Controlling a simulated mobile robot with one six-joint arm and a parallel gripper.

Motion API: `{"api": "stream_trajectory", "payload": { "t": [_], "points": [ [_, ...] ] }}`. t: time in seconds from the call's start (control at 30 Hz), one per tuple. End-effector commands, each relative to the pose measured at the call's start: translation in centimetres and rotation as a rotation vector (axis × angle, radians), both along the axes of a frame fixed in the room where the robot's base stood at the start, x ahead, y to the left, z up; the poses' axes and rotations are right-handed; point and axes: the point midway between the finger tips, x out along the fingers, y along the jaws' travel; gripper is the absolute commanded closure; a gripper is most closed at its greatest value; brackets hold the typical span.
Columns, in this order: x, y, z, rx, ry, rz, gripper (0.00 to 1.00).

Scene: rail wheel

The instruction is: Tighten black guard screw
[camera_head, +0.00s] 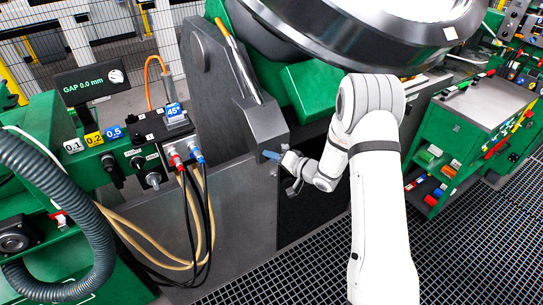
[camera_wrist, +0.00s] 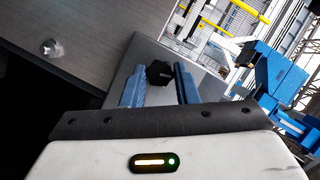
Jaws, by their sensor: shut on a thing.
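The black guard screw (camera_wrist: 159,73) shows in the wrist view as a dark, faceted head on a grey metal block. My gripper (camera_wrist: 160,82) has its two blue fingers on either side of the screw and is shut on it. In the head view, my gripper (camera_head: 271,155) reaches the lower right face of the grey guard block (camera_head: 262,124) from the right. The screw cannot be made out in that view. Whether the screw is fully seated cannot be told.
A dark grey plate with a silver bolt (camera_wrist: 52,48) lies left in the wrist view. A large wheel (camera_head: 370,45) hangs above my arm. A control panel (camera_head: 140,145) with cables stands left. A green tool cart (camera_head: 455,140) stands right. Grated floor is open in front.

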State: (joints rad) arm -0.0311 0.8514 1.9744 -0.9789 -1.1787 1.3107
Motion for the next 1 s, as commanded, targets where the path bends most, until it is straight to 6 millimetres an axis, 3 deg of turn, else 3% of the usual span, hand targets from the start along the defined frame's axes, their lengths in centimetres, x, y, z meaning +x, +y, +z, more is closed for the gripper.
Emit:
{"api": "stream_trajectory", "payload": {
  "t": [0.5, 1.0],
  "points": [
    [-0.16, 0.04, -0.55, 0.281, 0.197, 0.003, 0.96],
    [-0.14, 0.05, -0.55, 0.334, 0.233, 0.002, 0.96]
  ]
}}
